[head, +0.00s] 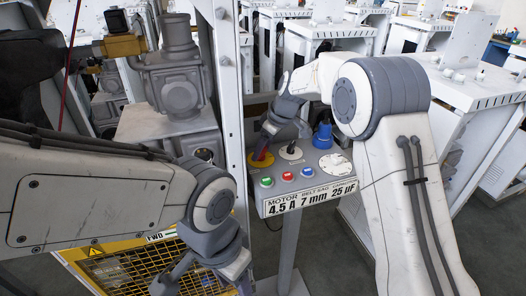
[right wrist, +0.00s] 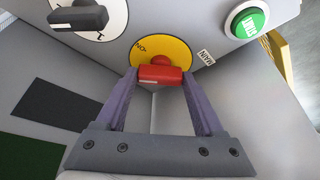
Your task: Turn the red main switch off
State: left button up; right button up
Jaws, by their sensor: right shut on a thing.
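The red main switch (right wrist: 160,74) is a red handle on a yellow round plate (right wrist: 174,46) in the right wrist view. A label reading ON is on the plate's left side, and MAIN is printed beside it. The handle lies across the picture. My right gripper (right wrist: 160,76) is shut on the handle, with one purple finger at each end. In the head view the yellow plate (head: 261,160) shows at the control box's left, partly covered by the right gripper (head: 264,148).
A black knob (right wrist: 78,17) and a green button (right wrist: 248,22) are near the switch. A white post (head: 226,90) stands left of the box.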

jog(key=shift+w+n+g, duration=0.1)
jog(key=shift+n+g, duration=0.2)
jog(key=shift+n, duration=0.7)
jog(key=n+g+p, duration=0.1)
jog(key=n, duration=0.1)
jog(key=shift+w+d+r+n+y, duration=0.1)
jog(key=shift+n+y, duration=0.2)
jog(key=n+g+p, duration=0.1)
jog(key=n, duration=0.1)
jog(key=shift+w+n+p, duration=0.1)
jog(key=shift+n+p, duration=0.2)
jog(key=shift+n+g+p, duration=0.5)
jog(key=shift+n+p, duration=0.55)
jog(key=shift+n, duration=0.35)
jog(key=shift+w, duration=0.1)
jog(key=o, duration=1.4)
